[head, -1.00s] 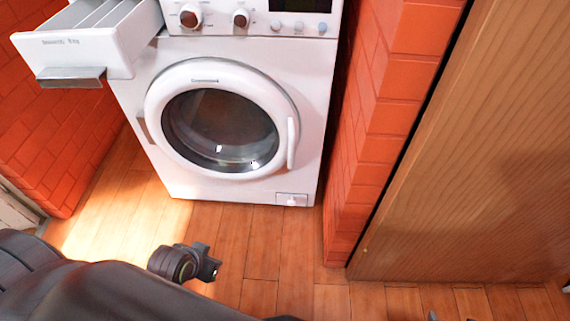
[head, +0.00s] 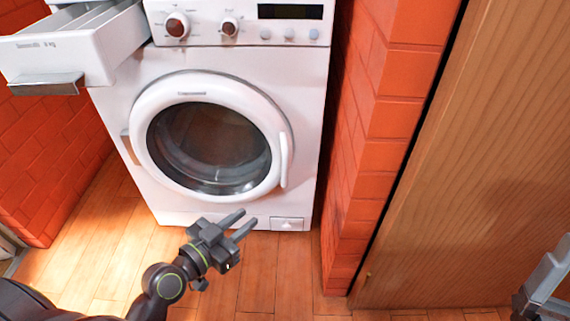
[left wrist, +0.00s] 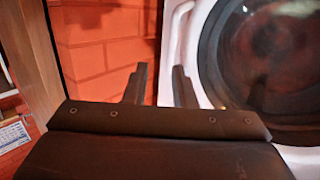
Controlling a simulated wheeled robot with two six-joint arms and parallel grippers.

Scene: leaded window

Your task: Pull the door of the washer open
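The white washer (head: 230,60) stands against the back, with its round door (head: 150,170) shut. The door has a white rim, dark glass and an upright white handle (head: 284,160) on its right side. My left gripper (head: 248,217) is open and empty, in front of and below the door, apart from it. In the left wrist view the open fingers (left wrist: 160,68) point toward brick, with the door rim (left wrist: 186,50) to their right. Part of what seems to be my right gripper (head: 540,280) shows at the lower right edge, cut off by the frame.
The detergent drawer (head: 70,50) is pulled out at the upper left. An orange brick pillar (head: 375,150) stands close to the washer's right side, then a wooden panel (head: 450,200). The wooden floor (head: 110,255) before the washer is clear.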

